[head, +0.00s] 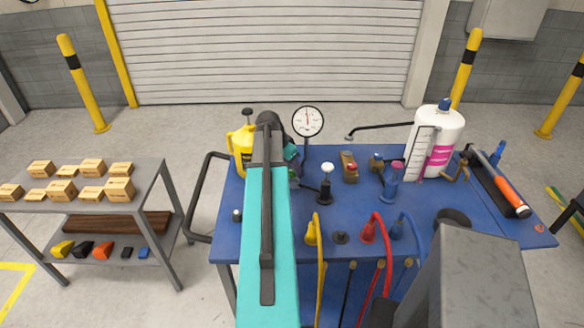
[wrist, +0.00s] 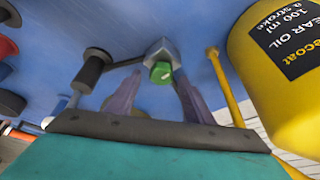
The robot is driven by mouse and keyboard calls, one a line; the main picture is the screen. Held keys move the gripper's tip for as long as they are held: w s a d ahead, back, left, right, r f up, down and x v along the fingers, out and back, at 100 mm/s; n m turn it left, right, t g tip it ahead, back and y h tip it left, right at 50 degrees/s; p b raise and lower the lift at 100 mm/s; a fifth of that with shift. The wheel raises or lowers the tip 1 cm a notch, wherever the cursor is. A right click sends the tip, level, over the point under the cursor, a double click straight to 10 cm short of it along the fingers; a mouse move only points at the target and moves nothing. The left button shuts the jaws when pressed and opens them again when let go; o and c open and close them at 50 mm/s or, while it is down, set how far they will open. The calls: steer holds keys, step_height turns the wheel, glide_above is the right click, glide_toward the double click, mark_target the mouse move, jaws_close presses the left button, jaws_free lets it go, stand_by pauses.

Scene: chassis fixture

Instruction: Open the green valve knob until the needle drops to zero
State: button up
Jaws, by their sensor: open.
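The green valve knob (wrist: 161,71) sits on a grey metal fitting (wrist: 160,50) in the wrist view, near the middle. My gripper (wrist: 157,88) is open, with its two purple-grey fingers on either side of the knob and pointing toward it. I cannot tell whether either finger touches the knob. The scale is too small to read.
A yellow gear oil container (wrist: 285,50) stands close on the right in the wrist view, with a yellow rod (wrist: 222,85) beside it. A black-handled part (wrist: 92,70) is on the left. The blue bench (head: 330,235) carries several plugs, hoses and a white bottle (head: 442,135).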

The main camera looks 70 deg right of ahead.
steer(key=shift+d+f, duration=0.1)
steer(key=shift+f, duration=0.15)
